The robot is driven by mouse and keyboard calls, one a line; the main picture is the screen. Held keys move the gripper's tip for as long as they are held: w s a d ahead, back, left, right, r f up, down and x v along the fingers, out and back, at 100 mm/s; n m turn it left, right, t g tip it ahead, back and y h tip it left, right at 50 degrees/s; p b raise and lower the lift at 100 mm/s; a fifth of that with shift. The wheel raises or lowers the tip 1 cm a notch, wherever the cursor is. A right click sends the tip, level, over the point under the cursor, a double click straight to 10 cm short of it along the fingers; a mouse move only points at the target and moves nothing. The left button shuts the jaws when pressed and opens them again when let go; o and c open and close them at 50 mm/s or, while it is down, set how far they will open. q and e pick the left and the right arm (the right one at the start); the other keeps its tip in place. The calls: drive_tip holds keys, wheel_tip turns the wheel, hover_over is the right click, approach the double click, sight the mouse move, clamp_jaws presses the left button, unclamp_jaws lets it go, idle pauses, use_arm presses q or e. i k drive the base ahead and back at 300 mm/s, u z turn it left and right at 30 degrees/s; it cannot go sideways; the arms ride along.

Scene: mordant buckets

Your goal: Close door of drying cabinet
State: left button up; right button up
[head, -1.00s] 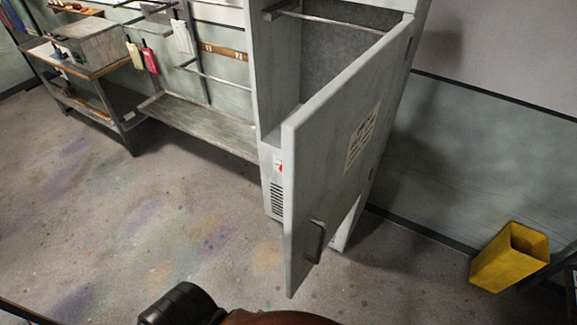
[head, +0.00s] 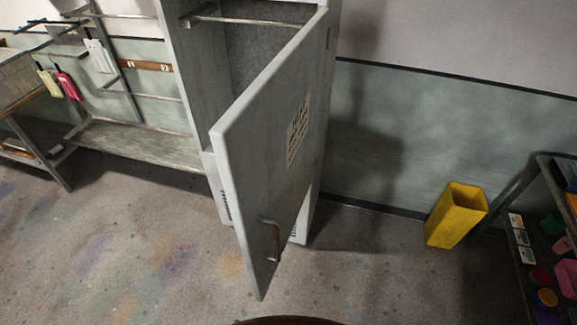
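The drying cabinet (head: 190,70) stands against the back wall, left of centre in the head view. Its grey door (head: 262,150) is hinged on the right side and swung wide open toward me. The door has a paper notice (head: 299,128) and a dark handle (head: 274,240) low on its outer face. A rail (head: 250,21) and dark lining show inside the cabinet. Neither of my grippers is in view.
A yellow bin (head: 456,215) stands on the floor at the right. A dark shelf rack (head: 518,220) with colourful containers is at the right edge. A low grey bench (head: 140,146) lies left of the cabinet. The floor (head: 370,275) before the door is clear.

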sight(264, 145)
drive_tip(key=u, duration=1.25)
drive_tip(key=k, duration=0.85)
drive_tip(key=z, duration=1.1)
